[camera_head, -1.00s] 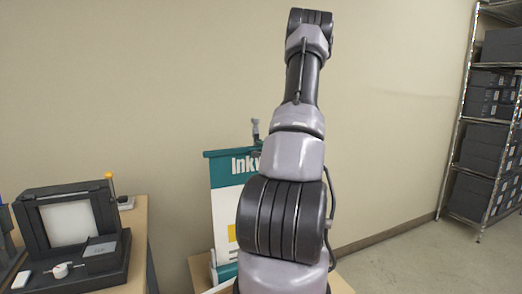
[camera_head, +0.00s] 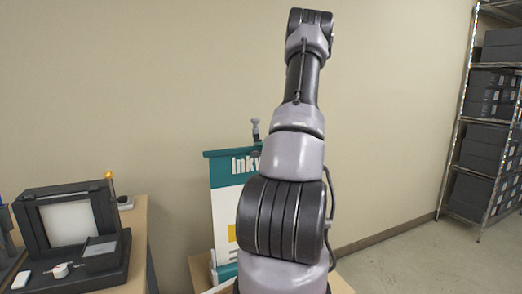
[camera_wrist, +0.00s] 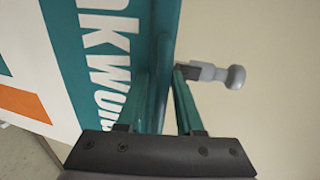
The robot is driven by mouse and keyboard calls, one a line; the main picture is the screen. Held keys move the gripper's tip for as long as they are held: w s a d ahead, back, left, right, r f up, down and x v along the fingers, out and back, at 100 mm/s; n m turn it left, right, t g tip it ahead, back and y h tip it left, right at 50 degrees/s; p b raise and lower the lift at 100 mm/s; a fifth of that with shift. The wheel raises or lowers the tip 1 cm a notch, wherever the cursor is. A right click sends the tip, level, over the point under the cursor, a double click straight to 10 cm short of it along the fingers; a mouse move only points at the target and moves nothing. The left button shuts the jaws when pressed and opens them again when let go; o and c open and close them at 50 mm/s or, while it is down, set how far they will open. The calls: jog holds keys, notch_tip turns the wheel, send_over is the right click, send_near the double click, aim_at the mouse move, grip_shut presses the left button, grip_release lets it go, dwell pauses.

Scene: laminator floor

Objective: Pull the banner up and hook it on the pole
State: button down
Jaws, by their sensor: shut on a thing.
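The banner (camera_head: 228,195) is pulled up as an upright sheet, white with a teal top band and lettering, left of my arm in the head view. The wrist view shows its teal band (camera_wrist: 100,45) close up. My gripper (camera_wrist: 165,75) is shut on the banner's teal top rail (camera_wrist: 158,95), which runs between the fingers. The pole's grey knobbed tip (camera_wrist: 225,74) is just right of the fingers in the wrist view. In the head view the pole tip (camera_head: 255,128) stands slightly above the rail. Whether rail and pole touch is unclear. My arm hides the gripper and the banner's right part in the head view.
A dark laminator-like machine (camera_head: 72,240) with a yellow-knobbed lever stands on a wooden table (camera_head: 138,240) at left. A metal shelf rack (camera_head: 465,120) with dark boxes stands at right. A plain wall (camera_head: 120,80) is behind. Floor at right is clear.

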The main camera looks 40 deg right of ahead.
jog(key=shift+r, duration=0.15)
dwell(0.7)
notch_tip(320, 180, up, 2)
jog(key=shift+r, duration=0.1)
jog(key=c, duration=0.9)
grip_release()
jog(key=v, duration=1)
jog(key=shift+s, duration=0.4)
jog(key=shift+a, duration=0.1)
